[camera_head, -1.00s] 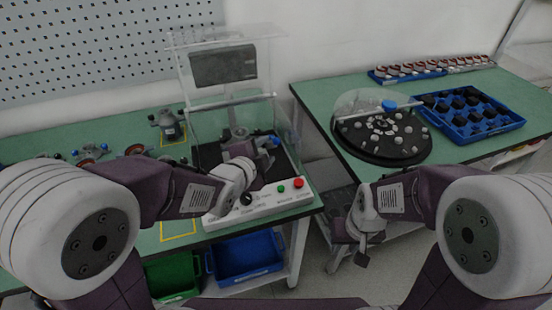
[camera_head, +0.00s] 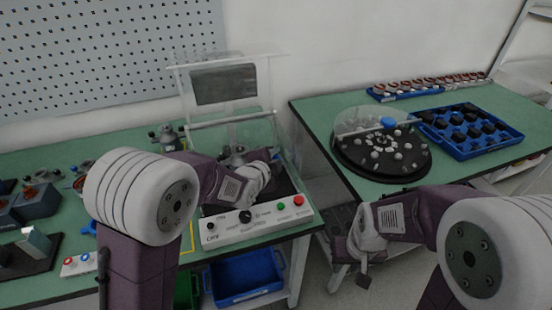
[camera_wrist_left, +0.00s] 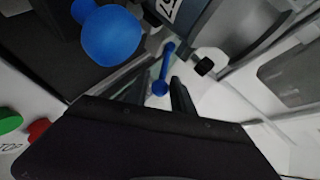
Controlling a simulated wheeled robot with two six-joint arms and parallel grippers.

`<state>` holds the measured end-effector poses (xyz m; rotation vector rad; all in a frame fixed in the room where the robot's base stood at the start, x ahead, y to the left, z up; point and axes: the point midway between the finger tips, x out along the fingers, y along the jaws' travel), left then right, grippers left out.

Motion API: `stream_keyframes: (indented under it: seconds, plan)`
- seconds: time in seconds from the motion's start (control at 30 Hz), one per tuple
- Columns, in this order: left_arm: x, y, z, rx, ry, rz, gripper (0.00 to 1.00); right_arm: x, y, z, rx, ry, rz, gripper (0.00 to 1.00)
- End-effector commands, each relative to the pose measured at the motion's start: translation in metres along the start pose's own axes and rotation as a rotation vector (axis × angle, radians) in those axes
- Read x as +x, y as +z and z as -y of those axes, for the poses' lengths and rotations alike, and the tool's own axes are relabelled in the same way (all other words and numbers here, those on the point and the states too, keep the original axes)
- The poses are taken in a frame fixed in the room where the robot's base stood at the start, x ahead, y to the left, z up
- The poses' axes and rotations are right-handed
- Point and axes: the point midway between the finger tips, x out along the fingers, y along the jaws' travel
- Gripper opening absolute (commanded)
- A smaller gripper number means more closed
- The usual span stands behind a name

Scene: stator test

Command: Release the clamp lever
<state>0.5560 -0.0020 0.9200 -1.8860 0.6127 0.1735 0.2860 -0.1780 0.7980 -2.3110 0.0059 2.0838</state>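The test machine (camera_head: 258,229) stands on the left bench with its clear cover raised. My left gripper (camera_head: 276,162) is over the right part of its bed, its fingertips small and partly hidden in the head view. In the left wrist view my left gripper (camera_wrist_left: 157,95) has its fingers apart. A slim blue lever (camera_wrist_left: 164,70) with rounded ends shows between and beyond the fingertips; no grip on it is visible. A larger blue knob (camera_wrist_left: 112,36) is close at upper left. I cannot tell which is the clamp lever. My right gripper (camera_head: 358,262) hangs down between the benches.
The machine's panel carries a green button (camera_head: 281,205) and a red button (camera_head: 298,199). A round dial plate (camera_head: 345,160) and a blue tray (camera_head: 510,137) stand on the right bench. A blue bin (camera_head: 250,282) is below the left bench.

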Motion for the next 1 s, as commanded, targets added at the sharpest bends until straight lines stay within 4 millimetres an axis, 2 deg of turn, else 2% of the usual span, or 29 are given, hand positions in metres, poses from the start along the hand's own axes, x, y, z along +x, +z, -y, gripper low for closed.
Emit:
stream_keyframes:
  seconds: [0.03,0.07,0.1,1.0]
  plan:
    - [-0.0001,0.0,0.0,0.0,0.0,0.0,0.12,0.0,0.0,0.0,0.0,0.0,0.0,0.32]
    - [-0.0001,0.0,0.0,0.0,0.0,0.0,0.03,0.0,0.0,0.0,0.0,0.0,0.0,0.32]
    - [-0.0002,0.0,0.0,0.0,0.0,0.0,0.0,0.0,0.0,0.0,0.0,0.0,0.0,0.32]
    - [-0.0004,0.0003,-0.0005,0.0,0.001,0.001,0.0,0.0,0.0,0.0,0.0,0.0,0.0,0.32]
